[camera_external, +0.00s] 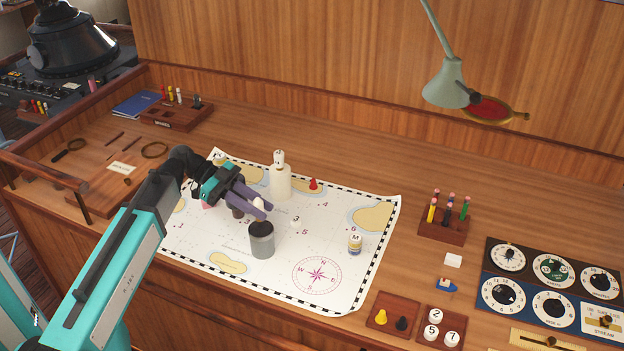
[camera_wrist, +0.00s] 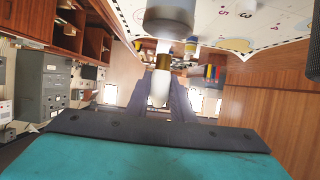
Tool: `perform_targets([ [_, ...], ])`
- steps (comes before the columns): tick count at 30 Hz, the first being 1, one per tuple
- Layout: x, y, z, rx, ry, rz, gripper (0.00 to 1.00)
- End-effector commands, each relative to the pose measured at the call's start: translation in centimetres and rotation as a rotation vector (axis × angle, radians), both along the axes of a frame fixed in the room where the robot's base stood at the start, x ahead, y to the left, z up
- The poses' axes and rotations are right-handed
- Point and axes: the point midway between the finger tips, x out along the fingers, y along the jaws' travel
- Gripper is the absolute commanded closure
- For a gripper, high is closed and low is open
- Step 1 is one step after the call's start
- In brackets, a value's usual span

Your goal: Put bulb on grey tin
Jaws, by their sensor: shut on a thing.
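My gripper (camera_external: 262,209) reaches over the chart from the left and is shut on the white bulb (camera_external: 258,202). In the wrist view the bulb (camera_wrist: 160,88) sits between my two fingers (camera_wrist: 163,98), with its brass base (camera_wrist: 163,62) towards the grey tin (camera_wrist: 172,18). In the external view the grey tin (camera_external: 262,242) stands upright on the chart, just below my fingertips in the picture. Whether the bulb is straight over the tin or touching it, I cannot tell. My fingers partly hide the bulb.
A cream bottle-like object (camera_external: 280,182) stands close behind my gripper on the chart (camera_external: 320,240). A red pawn (camera_external: 313,184) is beside it, and a small labelled jar (camera_external: 355,243) stands to the right. The chart's lower right, around the compass rose, is clear.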

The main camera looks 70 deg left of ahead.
Motion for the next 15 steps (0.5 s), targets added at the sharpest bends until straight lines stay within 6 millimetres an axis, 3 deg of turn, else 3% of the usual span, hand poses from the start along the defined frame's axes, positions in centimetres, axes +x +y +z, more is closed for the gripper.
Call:
perform_targets([
  [9,0.0,0.0,-2.5,-0.001,0.001,-0.001,1.0],
  [15,0.0,0.0,-3.0,0.001,0.001,0.0,1.0],
])
